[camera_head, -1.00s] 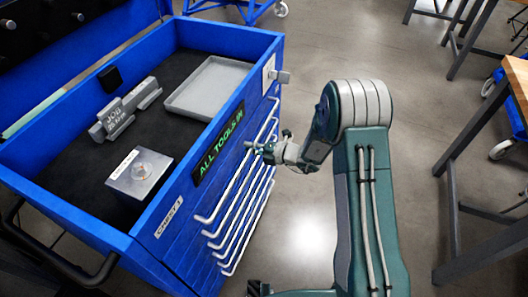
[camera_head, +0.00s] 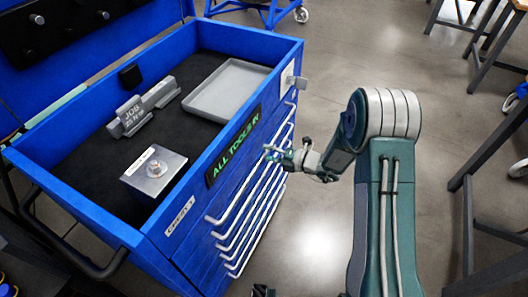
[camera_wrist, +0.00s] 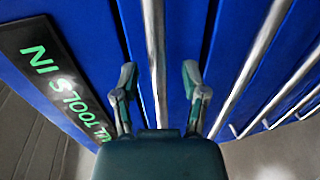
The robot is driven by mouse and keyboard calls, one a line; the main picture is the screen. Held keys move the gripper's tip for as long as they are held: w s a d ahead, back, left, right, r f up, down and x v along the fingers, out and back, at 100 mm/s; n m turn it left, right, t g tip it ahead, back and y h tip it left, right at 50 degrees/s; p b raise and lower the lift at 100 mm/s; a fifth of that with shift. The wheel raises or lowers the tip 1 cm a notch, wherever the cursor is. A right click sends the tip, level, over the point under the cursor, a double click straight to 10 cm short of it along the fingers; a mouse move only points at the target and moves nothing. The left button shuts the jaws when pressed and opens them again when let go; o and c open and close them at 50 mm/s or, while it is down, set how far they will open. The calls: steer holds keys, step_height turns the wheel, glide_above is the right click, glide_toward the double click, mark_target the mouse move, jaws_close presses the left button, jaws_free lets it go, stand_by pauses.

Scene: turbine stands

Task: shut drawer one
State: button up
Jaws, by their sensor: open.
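The blue tool cabinet (camera_head: 180,258) has a stack of drawers with long silver bar handles on its right-facing front. The topmost handle (camera_head: 250,166) lies below the "ALL TOOLS IN" sign (camera_head: 232,147); I take its drawer for drawer one. How far that drawer stands out is not clear. My gripper (camera_head: 271,153) is at the upper handle's far part, beside the cabinet front. In the wrist view my gripper (camera_wrist: 159,74) is open, with one finger on each side of a bar handle (camera_wrist: 155,50) against a blue drawer front. Contact with the bar cannot be told.
The cabinet's open top holds a grey tray (camera_head: 228,90), a grey job holder (camera_head: 142,107) and a metal block (camera_head: 153,176) with a bolt. More handles (camera_wrist: 243,75) lie right in the wrist view. Work tables stand at right; the floor between is clear.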

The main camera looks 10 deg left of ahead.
steer(key=v, duration=0.9)
steer(key=shift+d, duration=0.3)
steer(key=shift+s, duration=0.1)
steer(key=s+r+n+g+h, duration=0.55)
steer(key=s+r+n, duration=0.8)
steer(key=n, duration=0.65)
steer(key=s+d+r+n+t+h, duration=0.5)
steer(key=s+d+r+n+h, duration=0.4)
steer(key=n, duration=1.1)
steer(key=s+d+r, duration=0.1)
steer(key=s+d, duration=0.1)
steer(key=s, duration=0.1)
steer(key=shift+s+d+t, duration=0.2)
steer(key=shift+t, duration=0.15)
